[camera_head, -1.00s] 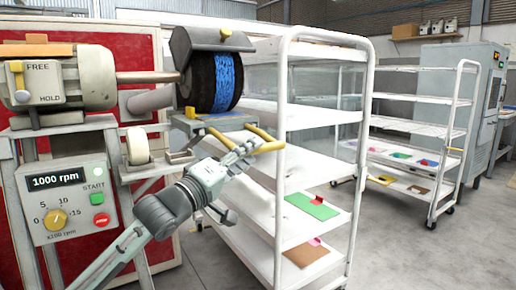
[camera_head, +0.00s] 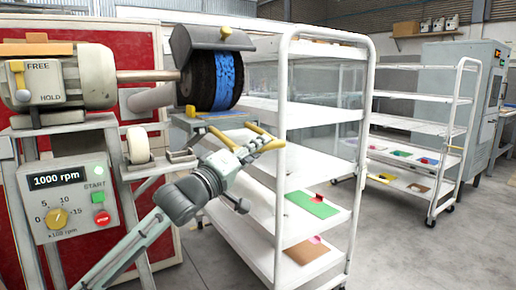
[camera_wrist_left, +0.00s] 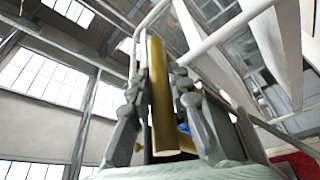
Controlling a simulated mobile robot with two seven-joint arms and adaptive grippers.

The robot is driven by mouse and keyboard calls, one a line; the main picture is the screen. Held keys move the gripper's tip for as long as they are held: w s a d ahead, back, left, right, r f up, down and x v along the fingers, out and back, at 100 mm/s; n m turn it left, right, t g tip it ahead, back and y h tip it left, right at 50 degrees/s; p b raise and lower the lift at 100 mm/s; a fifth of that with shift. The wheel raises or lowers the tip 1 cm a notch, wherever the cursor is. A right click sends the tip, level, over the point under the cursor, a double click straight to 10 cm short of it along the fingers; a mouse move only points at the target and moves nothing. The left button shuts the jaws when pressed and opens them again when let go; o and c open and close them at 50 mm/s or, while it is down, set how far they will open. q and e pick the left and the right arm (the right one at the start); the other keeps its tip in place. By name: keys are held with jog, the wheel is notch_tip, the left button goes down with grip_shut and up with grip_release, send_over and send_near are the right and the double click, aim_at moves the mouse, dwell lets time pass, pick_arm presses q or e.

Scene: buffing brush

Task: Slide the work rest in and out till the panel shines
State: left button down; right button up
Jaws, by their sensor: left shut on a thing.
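The work rest (camera_head: 193,122) is a grey block beneath the buffing brush, with a yellow handle (camera_head: 221,138) on its right side. My left gripper (camera_head: 252,147) is shut on this handle; in the left wrist view the gold bar (camera_wrist_left: 160,95) stands between its fingers. The buffing brush (camera_head: 227,82) is a dark wheel with a blue band under a grey hood (camera_head: 213,38). Whether a panel lies on the rest, and whether it touches the brush, I cannot tell. My right gripper is out of view.
The control box (camera_head: 70,197) reads 1000 rpm, with a yellow dial, green START and red stop. A white shelf cart (camera_head: 284,170) stands close to the right of my gripper. A second cart (camera_head: 456,130) is farther back. Open floor lies at the right front.

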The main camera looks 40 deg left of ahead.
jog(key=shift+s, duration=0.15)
pick_arm(q)
jog(key=shift+w+a, duration=0.15)
jog(key=shift+a, duration=0.25)
jog(key=a, duration=0.1)
jog(key=w+a+p, duration=0.1)
jog(key=a, duration=0.1)
jog(key=shift+w+a, duration=0.25)
jog(key=shift+a, duration=0.1)
jog(key=c, duration=1.4)
grip_release()
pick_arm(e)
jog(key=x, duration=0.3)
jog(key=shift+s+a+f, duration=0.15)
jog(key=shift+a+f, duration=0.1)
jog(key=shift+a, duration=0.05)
pick_arm(q)
jog(key=shift+s+f, duration=0.1)
jog(key=shift+v, duration=5.95)
